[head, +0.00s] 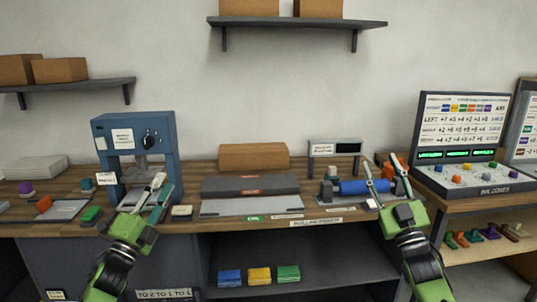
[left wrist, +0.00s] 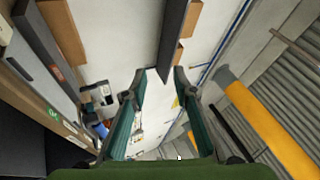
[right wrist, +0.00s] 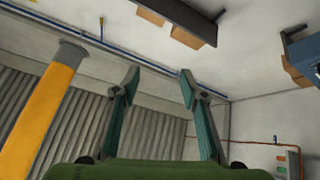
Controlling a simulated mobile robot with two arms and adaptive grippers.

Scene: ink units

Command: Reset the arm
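My left gripper (head: 153,188) is raised in front of the bench, before the blue press (head: 165,130) in the head view. Its fingers (left wrist: 160,82) are apart with nothing between them in the left wrist view. My right gripper (head: 384,180) is raised in front of the blue roller (head: 352,187) on the right of the bench. Its fingers (right wrist: 160,82) are apart and empty in the right wrist view, which looks up at wall and ceiling. The two arms are well apart. The left gripper hides part of the press base.
The wooden bench (head: 300,209) holds a grey flat unit (head: 250,186), a cardboard box (head: 253,156) and a small display (head: 335,148). An ink codes panel (head: 460,130) stands at right. Colored blocks (head: 259,275) lie on the lower shelf. Wall shelves (head: 297,23) hang above.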

